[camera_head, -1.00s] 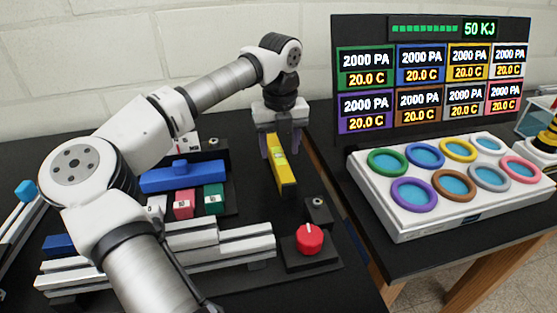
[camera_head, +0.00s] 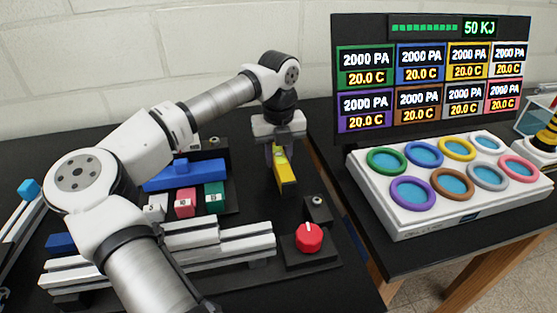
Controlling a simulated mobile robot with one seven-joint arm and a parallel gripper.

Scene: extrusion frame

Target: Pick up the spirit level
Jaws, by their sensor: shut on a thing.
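The spirit level (camera_head: 286,176) is a yellow bar with a dark end face and a small greenish vial on top. It lies near the right edge of the black table, pointing toward the camera. My gripper (camera_head: 279,151) points down over its far part and is shut on it. The far end of the level is hidden behind the fingers. I cannot tell whether its underside touches the table.
Pale extrusion bars (camera_head: 220,243) lie in front, with a red knob (camera_head: 309,237) on a black base to their right. A blue block (camera_head: 185,175) and small coloured blocks (camera_head: 186,202) stand left of the level. A white panel with coloured rings (camera_head: 400,214) is on the right table.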

